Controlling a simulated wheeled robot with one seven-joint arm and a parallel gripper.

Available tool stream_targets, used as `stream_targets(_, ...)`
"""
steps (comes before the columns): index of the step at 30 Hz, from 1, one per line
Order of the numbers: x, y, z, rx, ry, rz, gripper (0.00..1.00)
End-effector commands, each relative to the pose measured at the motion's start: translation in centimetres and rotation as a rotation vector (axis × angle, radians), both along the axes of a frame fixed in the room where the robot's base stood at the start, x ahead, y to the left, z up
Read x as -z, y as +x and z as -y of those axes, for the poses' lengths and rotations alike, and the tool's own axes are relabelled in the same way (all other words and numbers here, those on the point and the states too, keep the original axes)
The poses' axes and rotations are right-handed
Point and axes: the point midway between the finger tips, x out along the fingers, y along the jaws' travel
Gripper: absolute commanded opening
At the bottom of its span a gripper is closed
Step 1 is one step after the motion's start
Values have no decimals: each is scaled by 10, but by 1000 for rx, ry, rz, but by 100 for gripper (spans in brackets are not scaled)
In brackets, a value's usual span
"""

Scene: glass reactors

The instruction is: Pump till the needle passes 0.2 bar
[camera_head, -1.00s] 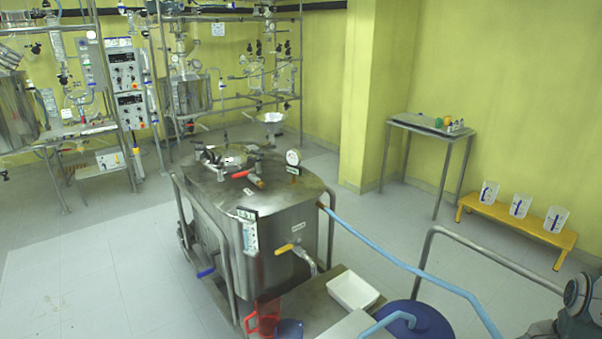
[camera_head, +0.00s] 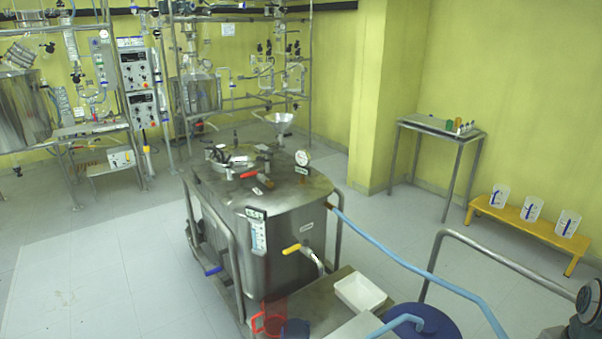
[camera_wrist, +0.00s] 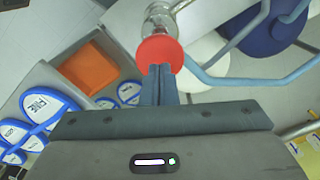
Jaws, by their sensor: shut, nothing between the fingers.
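The round gauge (camera_head: 302,158) stands on the lid of the steel vessel (camera_head: 280,208). Its white dial faces me, but the needle is too small to read. My gripper (camera_wrist: 160,72) is shut and empty, its fingertips together in front of a red round disc (camera_wrist: 160,50). A clear glass-like part (camera_wrist: 166,13) shows just beyond the disc. I cannot tell whether the fingertips touch the disc, or whether it belongs to a pump. The gripper is not seen in the head view.
A metal rail (camera_head: 510,262) runs at right. The wrist view shows a grey bin (camera_wrist: 68,85) with blue-rimmed pieces.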

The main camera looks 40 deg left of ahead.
Motion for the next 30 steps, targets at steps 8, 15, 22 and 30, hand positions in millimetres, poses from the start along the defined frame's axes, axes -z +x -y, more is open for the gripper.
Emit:
stream_targets(8,0,0,0,0,0,0,0)
stream_targets(15,1,0,0,0,0,0,0)
stream_targets(22,15,0,0,0,0,-1,0)
stream_targets(30,39,0,0,0,0,-1,0)
